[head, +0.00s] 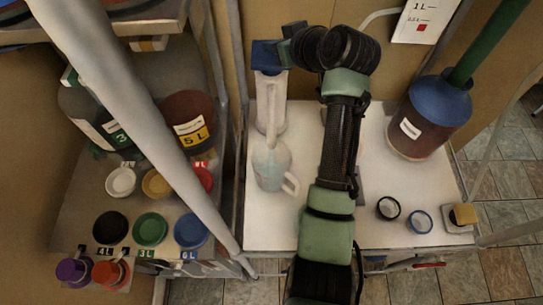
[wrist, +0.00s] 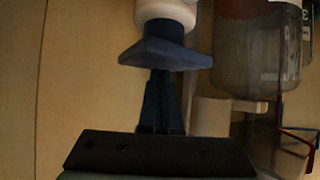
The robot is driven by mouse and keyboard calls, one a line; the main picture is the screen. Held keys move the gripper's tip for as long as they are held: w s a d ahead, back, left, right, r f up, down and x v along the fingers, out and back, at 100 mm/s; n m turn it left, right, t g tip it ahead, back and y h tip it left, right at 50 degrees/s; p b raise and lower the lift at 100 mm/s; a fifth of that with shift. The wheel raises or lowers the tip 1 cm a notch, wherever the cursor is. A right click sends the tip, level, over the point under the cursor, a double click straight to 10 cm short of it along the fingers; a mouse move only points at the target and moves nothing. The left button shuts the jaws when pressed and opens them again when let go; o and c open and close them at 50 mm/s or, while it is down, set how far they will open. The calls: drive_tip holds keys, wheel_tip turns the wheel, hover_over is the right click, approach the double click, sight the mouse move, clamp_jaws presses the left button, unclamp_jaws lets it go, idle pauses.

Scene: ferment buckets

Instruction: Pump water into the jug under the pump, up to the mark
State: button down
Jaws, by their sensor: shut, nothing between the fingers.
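The pump (head: 270,105) is a white upright cylinder with a blue head (head: 266,53) and a pale spout pointing down. The jug (head: 270,168) stands on the white table top below the spout, pale and bluish, with its handle to the right. Its mark and water level are too small to make out. My gripper (head: 287,50) is shut and empty, right beside the blue head. In the wrist view my shut blue fingers (wrist: 164,78) reach the edge of the blue head (wrist: 165,52); I cannot tell whether they touch. The white pump body (wrist: 166,12) shows beyond it.
A blue-lidded bucket (head: 428,118) with a green tube stands right of my arm. Two small round lids (head: 388,208) and a wooden block (head: 463,216) lie at front right. A shelf of coloured lids (head: 150,229) and a dark red bucket (head: 187,115) are left, behind a pale post.

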drive_tip(key=shift+s+f+b, duration=0.1)
drive_tip(key=shift+f+b, duration=0.8)
drive_tip(key=shift+f, duration=0.75)
drive_tip(key=shift+r+p, duration=1.75)
drive_tip(key=shift+r, duration=0.75)
drive_tip(key=shift+f, duration=0.15)
drive_tip(key=shift+f+b, duration=1.75)
drive_tip(key=shift+f, duration=0.6)
drive_tip(key=shift+r, duration=0.1)
drive_tip(key=shift+r+p, duration=1.75)
drive_tip(key=shift+r, duration=0.65)
drive_tip(key=shift+r, duration=0.1)
